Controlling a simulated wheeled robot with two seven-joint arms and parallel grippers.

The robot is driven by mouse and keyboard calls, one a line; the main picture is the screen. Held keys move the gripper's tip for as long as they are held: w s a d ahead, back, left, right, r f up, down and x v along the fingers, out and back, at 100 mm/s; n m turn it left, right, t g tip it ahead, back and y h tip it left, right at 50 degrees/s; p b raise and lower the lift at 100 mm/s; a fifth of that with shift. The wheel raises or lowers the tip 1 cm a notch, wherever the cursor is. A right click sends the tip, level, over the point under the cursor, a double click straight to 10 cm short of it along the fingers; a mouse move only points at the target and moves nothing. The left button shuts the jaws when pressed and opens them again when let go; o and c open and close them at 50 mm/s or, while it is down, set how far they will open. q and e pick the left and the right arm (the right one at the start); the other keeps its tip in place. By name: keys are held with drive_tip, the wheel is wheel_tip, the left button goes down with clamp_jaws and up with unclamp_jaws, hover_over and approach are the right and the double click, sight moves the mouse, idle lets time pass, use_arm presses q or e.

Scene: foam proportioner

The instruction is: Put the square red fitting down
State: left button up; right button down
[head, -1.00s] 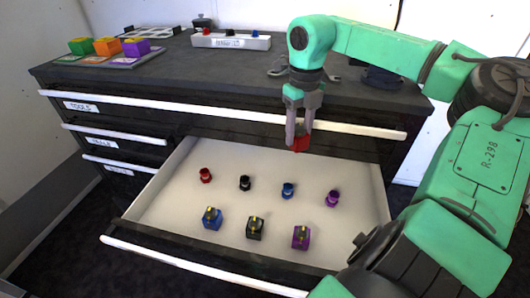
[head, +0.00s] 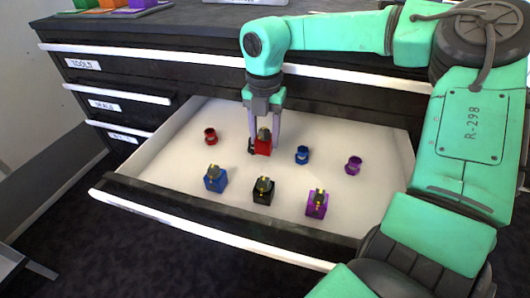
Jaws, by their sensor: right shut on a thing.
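The square red fitting (head: 263,147) is between the fingers of my right gripper (head: 263,143), which points straight down over the open drawer (head: 150,165). The gripper is shut on it. The fitting is low over the white drawer floor, behind the square black fitting (head: 263,192). I cannot tell whether it touches the floor. A round black fitting (head: 251,146) shows only as a sliver behind the gripper's left finger. My left gripper is not in view.
In the drawer are a round red fitting (head: 210,136), a round blue one (head: 302,155), a round purple one (head: 353,165), a square blue one (head: 215,178) and a square purple one (head: 317,204). The drawer's front left floor is clear.

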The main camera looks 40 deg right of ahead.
sight(265, 149)
wheel_tip(265, 149, down, 4)
drive_tip(key=shift+f+b, duration=0.15)
drive_tip(key=shift+b, duration=0.25)
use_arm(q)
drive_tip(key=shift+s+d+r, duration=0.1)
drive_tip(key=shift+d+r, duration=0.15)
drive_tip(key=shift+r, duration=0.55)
use_arm(e)
drive_tip(key=shift+c, duration=1.7)
unclamp_jaws()
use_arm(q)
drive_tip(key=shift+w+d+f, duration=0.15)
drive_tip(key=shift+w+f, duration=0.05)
